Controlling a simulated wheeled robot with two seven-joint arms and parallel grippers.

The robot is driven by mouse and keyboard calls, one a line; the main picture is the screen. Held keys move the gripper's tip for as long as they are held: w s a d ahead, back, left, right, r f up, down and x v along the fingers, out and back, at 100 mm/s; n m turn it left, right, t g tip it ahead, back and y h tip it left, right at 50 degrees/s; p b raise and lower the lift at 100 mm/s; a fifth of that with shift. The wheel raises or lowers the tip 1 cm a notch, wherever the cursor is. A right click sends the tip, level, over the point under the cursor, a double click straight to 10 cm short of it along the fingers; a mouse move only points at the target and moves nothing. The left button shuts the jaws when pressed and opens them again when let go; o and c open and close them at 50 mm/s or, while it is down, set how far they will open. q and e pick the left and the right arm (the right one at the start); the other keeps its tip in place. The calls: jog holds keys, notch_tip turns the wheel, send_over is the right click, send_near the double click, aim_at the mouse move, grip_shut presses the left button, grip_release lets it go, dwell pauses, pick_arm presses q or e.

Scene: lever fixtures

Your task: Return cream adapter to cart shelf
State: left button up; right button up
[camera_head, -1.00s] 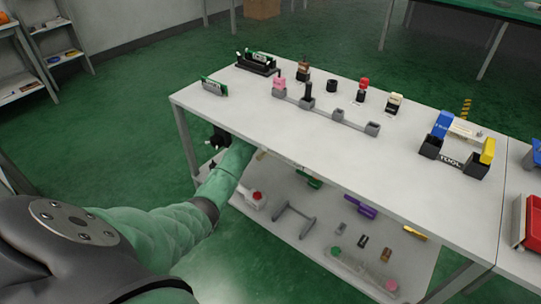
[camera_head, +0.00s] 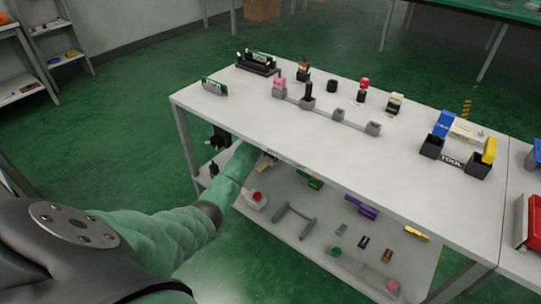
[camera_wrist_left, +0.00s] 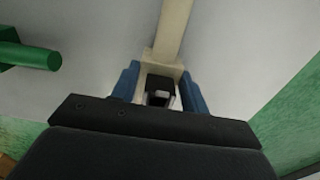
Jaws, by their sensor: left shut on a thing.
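The cream adapter (camera_wrist_left: 172,32) shows in the left wrist view as a long cream bar with a wider block at its near end. My left gripper (camera_wrist_left: 160,86) is shut on that block, with a blue finger on each side. In the head view my left arm reaches under the tabletop edge toward the cart's lower shelf (camera_head: 325,238). The gripper itself is mostly hidden there behind the arm and tabletop. A small cream part (camera_head: 265,160) shows just right of the arm's end. I cannot tell whether the adapter touches the shelf. My right gripper is not in view.
A green cylindrical part (camera_wrist_left: 28,55) lies left of the adapter in the wrist view. The tabletop (camera_head: 290,130) overhangs the shelf. The shelf also holds a grey frame (camera_head: 293,222), a purple piece (camera_head: 361,207) and several small parts, with bare patches between them.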

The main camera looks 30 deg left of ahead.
pick_arm(q)
jog(key=shift+f, duration=0.1)
jog(key=o, duration=1.1)
jog(key=shift+r+p, duration=0.35)
jog(key=shift+r, duration=3.5)
